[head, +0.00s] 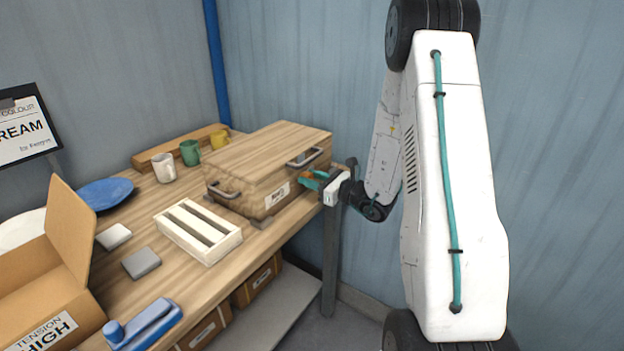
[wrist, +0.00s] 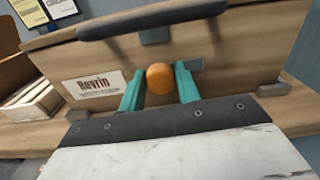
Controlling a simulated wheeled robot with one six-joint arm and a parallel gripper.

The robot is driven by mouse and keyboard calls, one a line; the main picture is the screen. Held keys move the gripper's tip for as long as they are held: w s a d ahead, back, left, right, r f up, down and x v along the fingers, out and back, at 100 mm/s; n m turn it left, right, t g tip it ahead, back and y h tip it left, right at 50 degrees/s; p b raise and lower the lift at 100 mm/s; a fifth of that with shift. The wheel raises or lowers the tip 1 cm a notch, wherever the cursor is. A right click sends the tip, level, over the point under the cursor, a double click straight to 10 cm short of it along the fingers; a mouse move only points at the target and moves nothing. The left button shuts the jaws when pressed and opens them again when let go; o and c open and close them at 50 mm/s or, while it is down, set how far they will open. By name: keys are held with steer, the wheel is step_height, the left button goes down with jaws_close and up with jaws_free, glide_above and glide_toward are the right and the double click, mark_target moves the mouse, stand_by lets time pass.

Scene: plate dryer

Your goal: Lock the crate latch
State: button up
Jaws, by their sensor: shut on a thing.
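The wooden crate (head: 262,148) stands on the bench with its lid down, and its front face fills much of the wrist view (wrist: 235,50). The latch's orange knob (wrist: 160,78) sits on that face, between the teal fingers of my gripper (wrist: 159,88). My gripper (head: 316,181) is at the right end of the crate front in the head view and is shut on the knob. A grey piece (wrist: 190,64) shows behind the right finger; the rest of the latch is hidden.
A dark handle (wrist: 150,22) hangs above my fingers. A slatted white box (head: 200,232) stands left of the crate. Mugs (head: 190,152), a blue plate (head: 105,193), an open carton (head: 40,270) and a blue tool (head: 145,325) are on the bench. A wall stands behind.

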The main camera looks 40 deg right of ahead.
steer(key=n, duration=0.4)
steer(key=shift+a+n, duration=0.1)
steer(key=shift+n, duration=0.2)
steer(key=n, duration=0.9)
steer(key=shift+s+a+f, duration=0.1)
steer(key=shift+f, duration=0.05)
steer(key=shift+n, duration=1.8)
steer(key=o, duration=0.9)
